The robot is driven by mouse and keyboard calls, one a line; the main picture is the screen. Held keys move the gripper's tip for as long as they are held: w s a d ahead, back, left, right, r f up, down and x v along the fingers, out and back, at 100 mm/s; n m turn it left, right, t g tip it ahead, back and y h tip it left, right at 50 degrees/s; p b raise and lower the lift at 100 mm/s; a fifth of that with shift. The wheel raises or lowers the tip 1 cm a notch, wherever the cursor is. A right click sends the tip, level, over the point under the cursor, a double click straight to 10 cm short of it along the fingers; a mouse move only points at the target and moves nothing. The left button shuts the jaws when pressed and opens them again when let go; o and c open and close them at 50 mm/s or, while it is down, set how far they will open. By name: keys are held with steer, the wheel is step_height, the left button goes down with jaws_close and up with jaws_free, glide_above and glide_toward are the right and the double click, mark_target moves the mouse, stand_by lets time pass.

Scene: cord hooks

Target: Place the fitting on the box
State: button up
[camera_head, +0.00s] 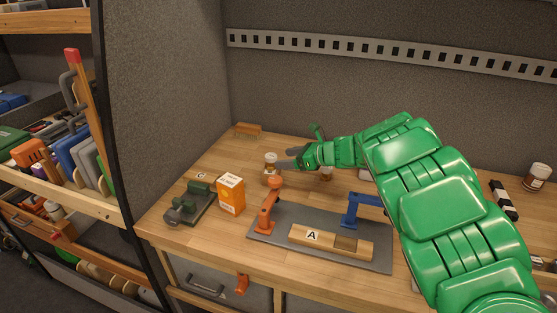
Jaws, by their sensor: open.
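An orange box (231,194) stands upright on the wooden workbench, left of the grey plate. My gripper (284,163), at the end of my green arm, is open above the back part of the bench, to the right of and farther back than the box. Its grey fingers point left, close to a small jar (270,162) with a brown top; I cannot tell whether they touch. A small brownish object (326,174) shows partly below my wrist. I cannot tell which object is the fitting; my arm hides part of the bench.
A grey plate (275,244) carries an orange clamp (266,213), a blue clamp (357,208) and a wooden block marked A (312,237). A dark green tool (187,205) stands left of the box. A jar (537,177) stands far right. A partition (165,100) rises at left.

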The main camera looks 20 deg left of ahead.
steer(key=shift+v, duration=2.75)
